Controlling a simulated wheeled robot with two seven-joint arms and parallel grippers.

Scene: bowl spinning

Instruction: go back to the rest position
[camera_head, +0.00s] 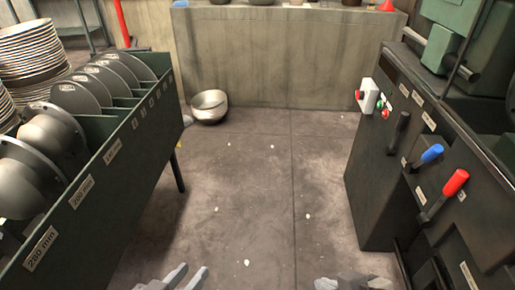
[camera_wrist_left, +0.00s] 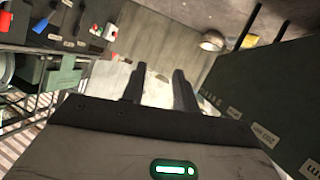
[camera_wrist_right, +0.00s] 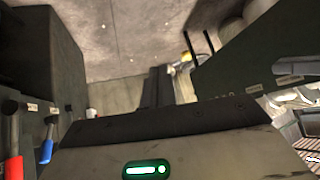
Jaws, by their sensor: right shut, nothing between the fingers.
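My left gripper (camera_head: 187,276) shows at the bottom edge of the head view, left of centre, over the floor. Its two fingers stand apart with nothing between them, as the left wrist view (camera_wrist_left: 159,85) also shows. My right gripper (camera_head: 353,284) shows at the bottom edge, right of centre, partly cut off by the frame. In the right wrist view its fingers (camera_wrist_right: 158,86) are together and hold nothing. Both grippers are clear of the rack and the machine in the head view.
A dark green rack (camera_head: 128,150) with metal discs stands at left. A machine (camera_head: 375,190) with black, blue and red levers stands at right. A metal bowl (camera_head: 209,106) lies tilted on the floor near the back bench (camera_head: 285,65). The floor (camera_head: 265,190) between is mostly clear.

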